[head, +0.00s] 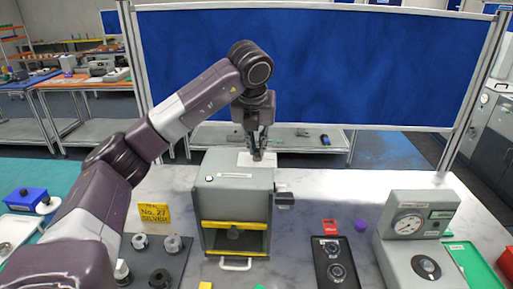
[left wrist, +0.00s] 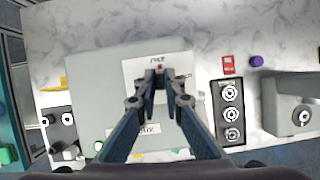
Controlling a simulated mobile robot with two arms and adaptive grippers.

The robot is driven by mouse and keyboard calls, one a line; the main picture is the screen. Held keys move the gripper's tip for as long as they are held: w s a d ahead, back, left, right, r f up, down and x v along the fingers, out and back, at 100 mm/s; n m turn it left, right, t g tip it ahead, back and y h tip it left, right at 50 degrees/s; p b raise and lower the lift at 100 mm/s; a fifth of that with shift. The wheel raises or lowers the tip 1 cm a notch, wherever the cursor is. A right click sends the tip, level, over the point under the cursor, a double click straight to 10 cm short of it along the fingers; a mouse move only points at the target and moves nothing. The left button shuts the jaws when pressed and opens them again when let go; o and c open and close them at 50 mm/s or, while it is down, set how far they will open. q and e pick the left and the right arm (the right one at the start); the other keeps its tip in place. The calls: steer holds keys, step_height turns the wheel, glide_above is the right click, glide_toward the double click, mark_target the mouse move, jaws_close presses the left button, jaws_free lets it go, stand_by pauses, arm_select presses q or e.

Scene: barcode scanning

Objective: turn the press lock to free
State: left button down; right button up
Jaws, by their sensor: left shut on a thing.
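The press (head: 222,190) is a grey box with a yellow bar and a white handle at its front. It stands on the marble-look table. On its top is a white label plate (head: 242,158), which also shows in the left wrist view (left wrist: 135,66) with small lettering, partly covered by my fingers. My left gripper (head: 258,155) reaches down onto this plate. In the left wrist view its fingertips (left wrist: 160,75) are close together on the small lock knob, which they mostly hide. A small red mark shows at the tips. My right gripper is not in view.
A gauge unit (head: 410,245) stands at the right, with a black tray (head: 321,262) of round parts beside it. A yellow sign (head: 155,214) and a dark holder with grey cylinders (head: 175,262) stand at the left. A blue partition (head: 340,65) is behind.

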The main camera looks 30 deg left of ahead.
arm_select(q)
steer(key=shift+w+r+n, duration=0.1)
steer(key=shift+n, duration=0.6)
steer(key=c, duration=2)
jaws_free()
steer(key=shift+c, duration=0.2)
steer(key=v, duration=1.2)
steer(key=shift+d, duration=0.25)
